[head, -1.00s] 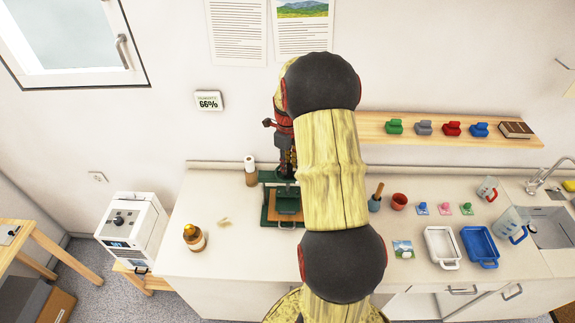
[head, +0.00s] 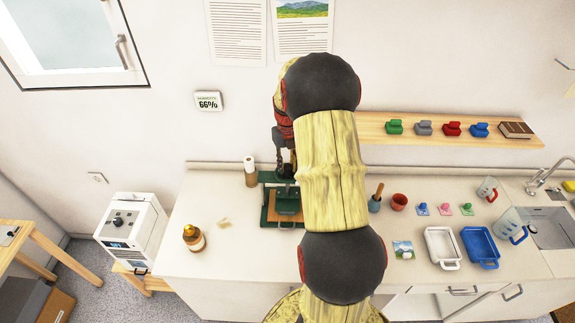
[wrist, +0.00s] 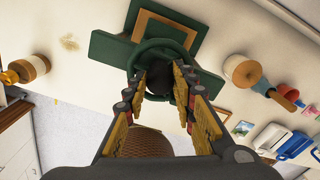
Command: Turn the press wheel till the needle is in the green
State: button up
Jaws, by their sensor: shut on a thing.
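The green press (head: 270,208) stands on the counter near the wall, partly hidden behind my arm in the head view. In the head view my gripper (head: 285,160) is above the press. I cannot make out the gauge, its needle or a green zone.
A mortar with pestle (head: 375,200), a red pot (head: 399,201) and trays (head: 441,246) are to the right. A shelf (head: 375,127) runs along the wall.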

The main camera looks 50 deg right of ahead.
aim_at(287, 166)
dwell(0.4)
jog(key=o, duration=1.2)
jog(key=shift+c, duration=0.2)
notch_tip(287, 166, up, 12)
